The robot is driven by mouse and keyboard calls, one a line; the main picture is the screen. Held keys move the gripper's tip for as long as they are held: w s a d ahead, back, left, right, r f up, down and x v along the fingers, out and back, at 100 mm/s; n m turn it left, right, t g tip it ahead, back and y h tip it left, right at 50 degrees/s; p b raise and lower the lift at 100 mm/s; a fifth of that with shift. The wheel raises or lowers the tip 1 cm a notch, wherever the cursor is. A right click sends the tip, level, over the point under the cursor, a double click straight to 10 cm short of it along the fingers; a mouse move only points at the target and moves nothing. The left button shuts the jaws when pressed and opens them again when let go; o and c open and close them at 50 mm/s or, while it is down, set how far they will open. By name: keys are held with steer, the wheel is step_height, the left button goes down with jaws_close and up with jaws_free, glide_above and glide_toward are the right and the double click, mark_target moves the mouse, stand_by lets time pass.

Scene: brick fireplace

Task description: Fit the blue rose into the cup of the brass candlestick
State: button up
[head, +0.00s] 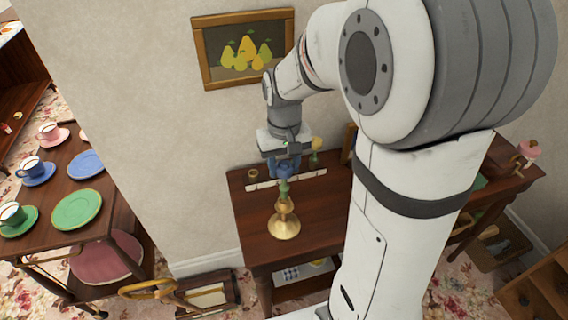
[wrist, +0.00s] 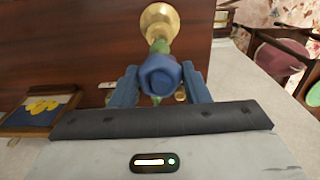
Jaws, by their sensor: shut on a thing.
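My gripper (head: 284,168) is above the wooden table, shut on the blue rose (wrist: 160,75). In the head view the rose's blue head (head: 285,172) is partly covered by the fingers, with its green stem (head: 283,188) pointing down. The brass candlestick (head: 284,226) stands upright on the table, directly below the rose in the head view. Its round base (wrist: 160,18) shows beyond the rose in the wrist view. The stem's lower end meets the top of the candlestick in the picture. I cannot tell whether it is inside the cup.
The dark wooden table (head: 250,222) has a pale strip along its back. A small brass cup (head: 253,174) and a yellow flower (head: 317,143) stand near the wall. A framed pear picture (head: 242,50) hangs above. A side table with plates (head: 76,209) is at left.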

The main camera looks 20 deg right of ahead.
steer(key=shift+f+b, duration=1.4)
steer(key=shift+f, duration=0.35)
steer(key=o, duration=0.9)
step_height(320, 180, up, 8)
steer(key=shift+f, duration=0.1)
